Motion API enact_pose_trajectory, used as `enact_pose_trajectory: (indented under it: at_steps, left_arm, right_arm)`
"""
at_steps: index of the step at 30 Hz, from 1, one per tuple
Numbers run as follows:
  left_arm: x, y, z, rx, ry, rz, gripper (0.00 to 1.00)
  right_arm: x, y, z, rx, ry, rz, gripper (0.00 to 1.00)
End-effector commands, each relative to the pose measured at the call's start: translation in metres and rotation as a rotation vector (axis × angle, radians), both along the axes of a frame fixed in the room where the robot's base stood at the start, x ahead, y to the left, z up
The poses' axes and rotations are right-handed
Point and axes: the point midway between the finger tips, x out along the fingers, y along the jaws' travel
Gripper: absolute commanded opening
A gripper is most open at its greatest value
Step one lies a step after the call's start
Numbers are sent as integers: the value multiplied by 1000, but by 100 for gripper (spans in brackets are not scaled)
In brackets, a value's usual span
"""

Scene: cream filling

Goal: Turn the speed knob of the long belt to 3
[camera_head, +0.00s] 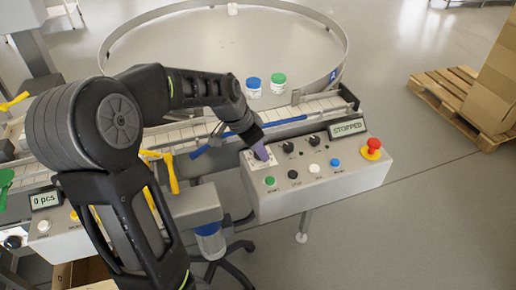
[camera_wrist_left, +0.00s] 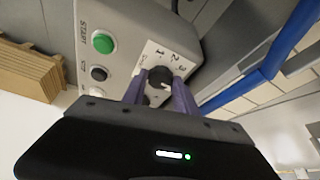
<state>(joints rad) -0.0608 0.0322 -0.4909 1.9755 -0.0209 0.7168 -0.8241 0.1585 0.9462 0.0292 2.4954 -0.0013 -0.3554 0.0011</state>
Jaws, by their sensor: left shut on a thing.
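My left gripper (camera_head: 261,152) reaches down to the left end of the control panel (camera_head: 340,186) in the head view. In the left wrist view, the purple fingers of my left gripper (camera_wrist_left: 160,92) are shut on the black speed knob (camera_wrist_left: 159,76), one on each side. The knob sits on a white dial plate (camera_wrist_left: 168,55) with the numbers 1, 2 and 3 in view. Its pointer is too small to read, and part of the dial is hidden by the fingers. The panel's display (camera_head: 347,128) reads STOPPED. My right gripper is not in view.
The panel also bears a green button (camera_head: 270,181), a blue button (camera_head: 335,163), more black knobs and a red emergency stop (camera_head: 373,146). The conveyor belt (camera_head: 318,107) runs behind it, with two capped jars (camera_head: 278,84) beyond. A pallet (camera_head: 455,103) with boxes stands at right.

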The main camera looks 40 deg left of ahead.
Motion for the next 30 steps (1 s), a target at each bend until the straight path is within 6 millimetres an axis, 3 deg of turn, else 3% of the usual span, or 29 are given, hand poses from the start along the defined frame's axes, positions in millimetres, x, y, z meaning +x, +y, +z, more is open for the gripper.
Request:
enact_pose_trajectory:
  at_steps: [17,30]
  left_arm:
    - [0,-1,2,0,0,67,0]
    - [-1,-4,6,2,0,364,0]
  right_arm:
    - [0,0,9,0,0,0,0]
    - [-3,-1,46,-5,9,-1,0]
